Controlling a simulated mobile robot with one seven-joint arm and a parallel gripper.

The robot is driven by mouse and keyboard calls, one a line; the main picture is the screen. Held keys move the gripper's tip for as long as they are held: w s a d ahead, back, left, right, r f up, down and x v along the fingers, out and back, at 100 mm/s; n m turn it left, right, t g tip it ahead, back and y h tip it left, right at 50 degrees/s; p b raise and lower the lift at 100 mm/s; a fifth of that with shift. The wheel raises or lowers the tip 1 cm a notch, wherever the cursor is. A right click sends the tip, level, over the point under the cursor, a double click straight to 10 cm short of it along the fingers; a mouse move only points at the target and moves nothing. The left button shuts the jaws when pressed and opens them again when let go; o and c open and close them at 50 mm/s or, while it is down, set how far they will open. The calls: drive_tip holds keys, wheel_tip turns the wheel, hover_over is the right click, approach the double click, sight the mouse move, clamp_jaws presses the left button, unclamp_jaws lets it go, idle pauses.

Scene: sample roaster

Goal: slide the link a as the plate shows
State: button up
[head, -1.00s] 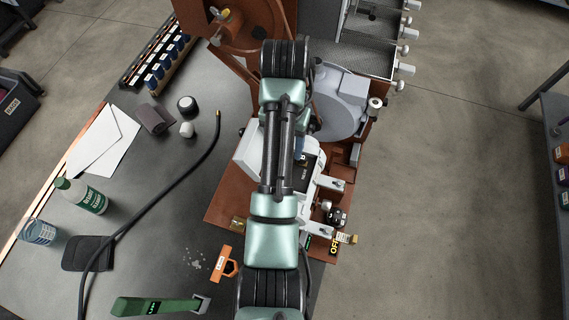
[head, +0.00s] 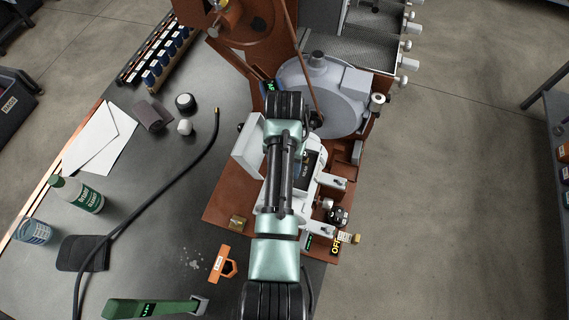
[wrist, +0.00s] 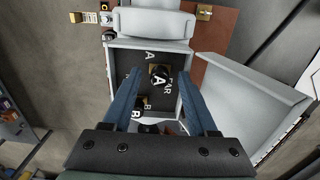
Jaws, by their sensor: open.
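In the head view my arm covers the gripper and most of the box.
The box's white lid (wrist: 245,90) stands open at the right in the wrist view, close to my finger. The grey round housing (head: 325,95) is behind the box.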

clamp_jaws()
idle(1.4)
